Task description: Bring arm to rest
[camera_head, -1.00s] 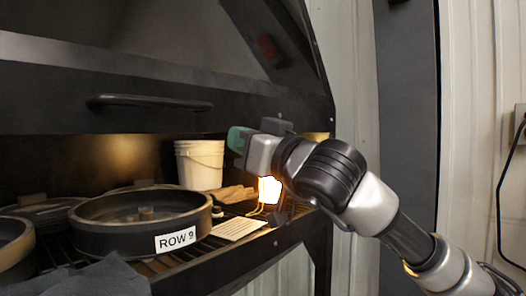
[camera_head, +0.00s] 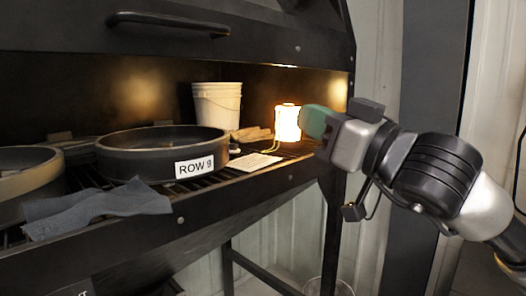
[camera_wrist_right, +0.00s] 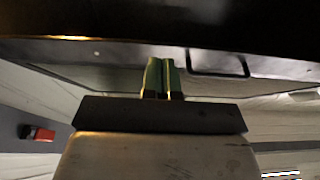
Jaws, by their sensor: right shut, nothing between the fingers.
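My right gripper (camera_head: 312,121) has green fingertips and is raised in front of the shelf's right end, beside a glowing lamp (camera_head: 287,122) in the head view. In the right wrist view its two green fingers (camera_wrist_right: 163,77) are together with nothing between them. Whether the fingertips touch the lamp cannot be told from the head view. My right arm reaches in from the right edge. My left gripper is not in view.
On the dark slatted shelf stand a round pan labelled ROW 9 (camera_head: 160,150), another pan (camera_head: 28,172), a white bucket (camera_head: 217,106) and a card (camera_head: 254,162). A grey cloth (camera_head: 95,207) hangs over the front edge. A handle (camera_head: 168,20) juts out above. Right of the shelf is a pale wall.

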